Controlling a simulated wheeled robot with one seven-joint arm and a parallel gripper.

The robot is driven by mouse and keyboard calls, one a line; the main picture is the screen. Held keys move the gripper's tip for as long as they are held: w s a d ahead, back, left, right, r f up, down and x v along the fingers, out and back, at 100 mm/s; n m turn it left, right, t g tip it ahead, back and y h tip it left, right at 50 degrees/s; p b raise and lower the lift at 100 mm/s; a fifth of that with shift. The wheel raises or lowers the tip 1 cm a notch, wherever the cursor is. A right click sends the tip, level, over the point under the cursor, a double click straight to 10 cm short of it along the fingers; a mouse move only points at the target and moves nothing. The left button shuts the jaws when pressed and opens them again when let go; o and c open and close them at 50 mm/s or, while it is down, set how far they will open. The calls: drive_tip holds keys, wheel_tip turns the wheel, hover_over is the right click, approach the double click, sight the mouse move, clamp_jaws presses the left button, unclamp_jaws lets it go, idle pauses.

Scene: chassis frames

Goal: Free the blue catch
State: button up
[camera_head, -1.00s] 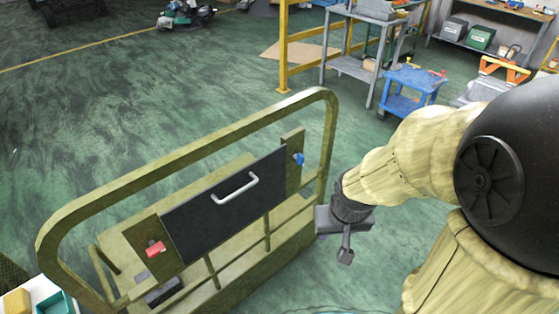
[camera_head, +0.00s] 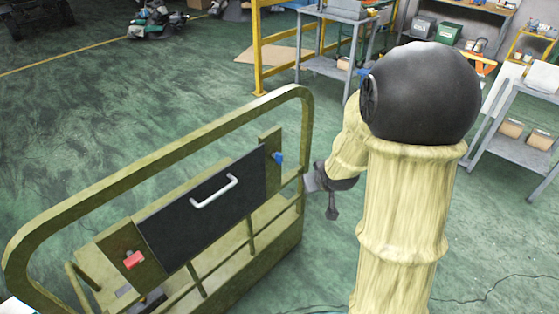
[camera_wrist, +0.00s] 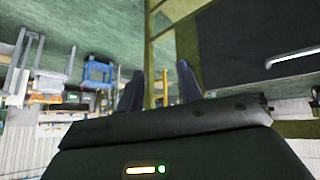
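The blue catch (camera_head: 278,158) is a small blue piece on the olive post at the right edge of the dark panel (camera_head: 190,215). The panel has a pale handle (camera_head: 214,191) and also shows in the wrist view (camera_wrist: 235,45). My gripper (camera_head: 312,180) is to the right of the blue catch, apart from it, close to the frame's right upright. In the wrist view my gripper's two dark fingers (camera_wrist: 160,85) stand apart with nothing seen between them. I cannot make out the blue catch in the wrist view.
A red catch (camera_head: 134,260) sits at the panel's lower left. The olive tube frame (camera_head: 160,160) arches around the panel, its right upright near my gripper. A grey workbench (camera_head: 335,65) and a shelf cart (camera_head: 520,145) stand behind. Green floor is open at left.

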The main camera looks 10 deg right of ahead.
sight(282, 158)
drive_tip(key=w+d+f+n+t+y+b, duration=0.3)
drive_tip(key=w+f+t, duration=0.25)
drive_tip(key=w, duration=0.55)
wheel_tip(282, 158, down, 6)
drive_tip(key=d+n+t+y+b, duration=0.1)
drive_tip(key=n+y+b, duration=0.1)
drive_tip(key=y, duration=0.6)
drive_tip(key=shift+d+n, duration=0.15)
drive_tip(key=shift+n, duration=0.25)
drive_tip(key=shift+t, duration=0.25)
drive_tip(key=p+x, duration=0.2)
drive_tip(key=x, duration=1.5)
drive_tip(key=shift+w+a, duration=0.1)
drive_tip(key=shift+a, duration=0.1)
clamp_jaws()
